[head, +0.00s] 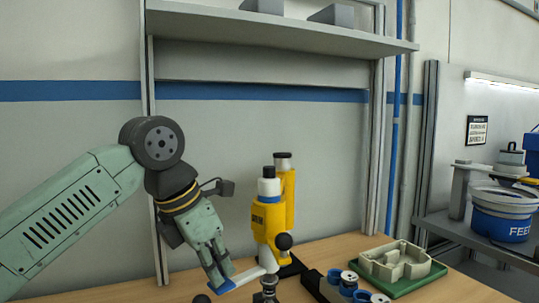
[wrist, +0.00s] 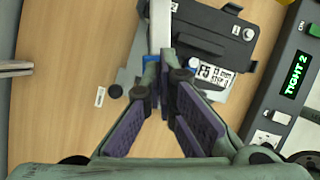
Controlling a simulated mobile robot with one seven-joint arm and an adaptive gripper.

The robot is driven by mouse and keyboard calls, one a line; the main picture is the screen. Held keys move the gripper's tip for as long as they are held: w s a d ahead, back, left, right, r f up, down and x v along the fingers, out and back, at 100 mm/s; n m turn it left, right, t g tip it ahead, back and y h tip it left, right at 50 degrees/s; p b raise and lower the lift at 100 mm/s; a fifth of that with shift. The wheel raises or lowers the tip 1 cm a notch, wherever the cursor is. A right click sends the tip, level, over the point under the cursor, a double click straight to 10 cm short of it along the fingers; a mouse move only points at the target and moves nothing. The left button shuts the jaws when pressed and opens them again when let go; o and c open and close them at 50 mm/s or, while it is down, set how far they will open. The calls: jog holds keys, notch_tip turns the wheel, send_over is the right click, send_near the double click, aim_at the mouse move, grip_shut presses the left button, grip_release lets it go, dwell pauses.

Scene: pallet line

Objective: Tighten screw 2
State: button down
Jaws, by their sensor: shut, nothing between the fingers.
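A yellow tool (head: 268,215) with white and black caps stands upright on the bench. A pale lever (head: 245,274) with a blue end (head: 227,286) reaches left from its foot. My gripper (head: 222,283) points down at the blue end. In the wrist view my gripper (wrist: 164,72) is shut and empty, its purple-padded fingers meeting close to the pale bar (wrist: 160,28). I cannot tell whether they touch it. A dark control box (wrist: 290,85) has a green display reading "TIGHT 2" (wrist: 297,73). I cannot make out screw 2 itself.
A green tray (head: 405,284) holding a beige part (head: 394,260) lies to the right. Several blue-and-white round pieces (head: 348,280) sit before it. A dark plate with a label (wrist: 214,76) lies beyond my fingers. The wooden bench (wrist: 65,90) is mostly clear at left.

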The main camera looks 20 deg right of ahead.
notch_tip(320, 180, up, 7)
jog(key=p, duration=0.5)
dwell(0.3)
dwell(0.5)
